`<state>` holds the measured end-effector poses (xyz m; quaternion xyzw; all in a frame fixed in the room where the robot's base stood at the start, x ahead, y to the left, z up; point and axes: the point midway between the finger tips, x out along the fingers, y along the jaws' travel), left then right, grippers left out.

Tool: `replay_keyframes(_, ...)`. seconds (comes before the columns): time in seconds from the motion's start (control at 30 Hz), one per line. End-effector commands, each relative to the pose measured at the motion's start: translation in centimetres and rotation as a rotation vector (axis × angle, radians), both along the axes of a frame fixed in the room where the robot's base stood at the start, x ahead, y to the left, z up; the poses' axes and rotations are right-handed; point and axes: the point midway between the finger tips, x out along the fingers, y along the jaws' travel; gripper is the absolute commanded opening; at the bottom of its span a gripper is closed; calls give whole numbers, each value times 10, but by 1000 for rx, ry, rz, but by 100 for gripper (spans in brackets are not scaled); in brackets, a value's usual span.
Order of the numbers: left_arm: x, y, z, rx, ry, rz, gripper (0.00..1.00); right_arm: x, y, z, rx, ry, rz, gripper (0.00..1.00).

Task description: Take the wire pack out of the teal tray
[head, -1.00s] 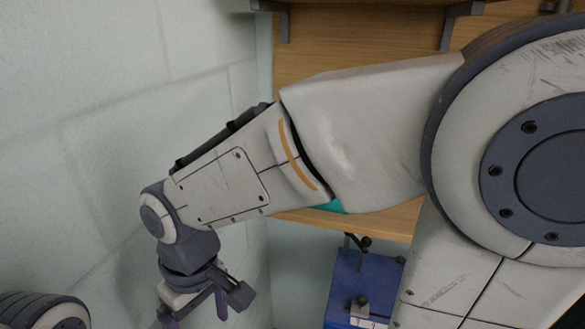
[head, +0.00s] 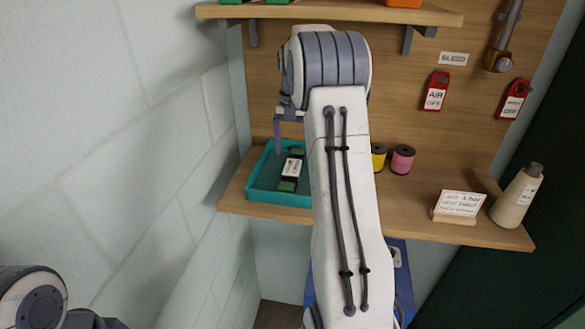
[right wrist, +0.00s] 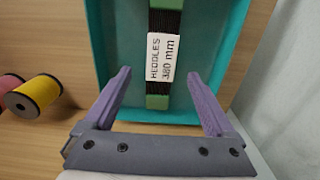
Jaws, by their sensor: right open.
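The wire pack (head: 291,170) is a dark bundle with green ends and a white label. It lies in the teal tray (head: 262,194), which stands at the left of the wooden shelf. In the right wrist view, the pack's label (right wrist: 163,58) reads "HEDDLES 380 mm", and the teal tray (right wrist: 103,40) lies around it. My right gripper (right wrist: 157,76) is open, with one purple finger on each side of the pack in that view; contact cannot be told. In the head view the right gripper (head: 278,134) shows only partly, behind my arm. My left gripper is out of view.
Yellow (head: 378,157) and pink (head: 402,159) spools stand right of the tray, beyond my arm. A sign card (head: 460,204) and a bottle (head: 517,195) stand at the shelf's right end. An upper shelf (head: 330,12) overhangs; a pale wall (head: 130,150) is at left.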

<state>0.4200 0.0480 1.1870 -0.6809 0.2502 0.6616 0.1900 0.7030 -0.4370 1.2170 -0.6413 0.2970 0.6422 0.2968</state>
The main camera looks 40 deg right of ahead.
Motion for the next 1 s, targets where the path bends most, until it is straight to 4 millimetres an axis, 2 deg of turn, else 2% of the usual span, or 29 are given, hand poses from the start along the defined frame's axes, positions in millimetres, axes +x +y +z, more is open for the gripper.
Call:
replay_keyframes(0.2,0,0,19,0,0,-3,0,-5,7,-26,3,4,2,90)
replay_keyframes(0.33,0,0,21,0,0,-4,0,-4,6,-44,2,3,2,90)
replay_keyframes(0.63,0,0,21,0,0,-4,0,-4,6,-50,0,-1,2,90)
replay_keyframes(0.77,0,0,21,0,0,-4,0,-4,6,-50,0,-1,2,40)
replay_keyframes(0.8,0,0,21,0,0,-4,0,-4,6,-50,0,-1,2,25)
replay_keyframes(0.87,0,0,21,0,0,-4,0,-4,6,-50,0,-1,2,2)
replay_keyframes(1.0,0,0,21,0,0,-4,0,-3,6,-48,-1,-3,2,0)
